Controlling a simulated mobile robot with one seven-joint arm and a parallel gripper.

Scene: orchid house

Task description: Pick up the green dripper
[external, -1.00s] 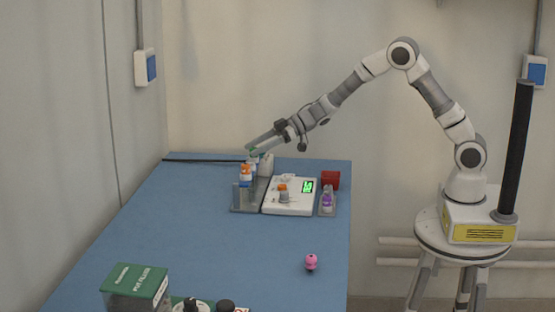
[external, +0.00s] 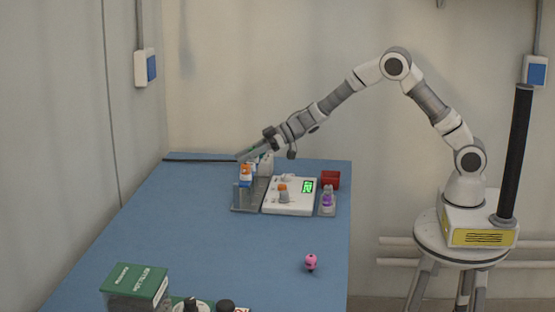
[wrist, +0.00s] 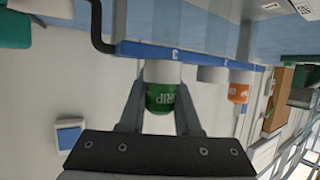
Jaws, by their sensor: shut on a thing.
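In the wrist view the green dripper (wrist: 161,98), a small bottle with a white end and a green label reading "DRIP", sits between the two fingers of my gripper (wrist: 161,88). The fingers are shut on its sides. In the external view my gripper (external: 241,156) is at the back of the blue table, over the rack with the bottles. The green dripper cannot be made out clearly there. An orange-and-white dripper (external: 246,173) stands just below my gripper; an orange one (wrist: 238,90) also shows to the right in the wrist view.
A grey rack (external: 247,207) holds the bottles. Beside it are a white scale (external: 288,206) with a small container on it, a purple-labelled bottle (external: 327,201) and a red box (external: 330,179). A pink item (external: 311,262) lies farther forward. The middle of the table is clear.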

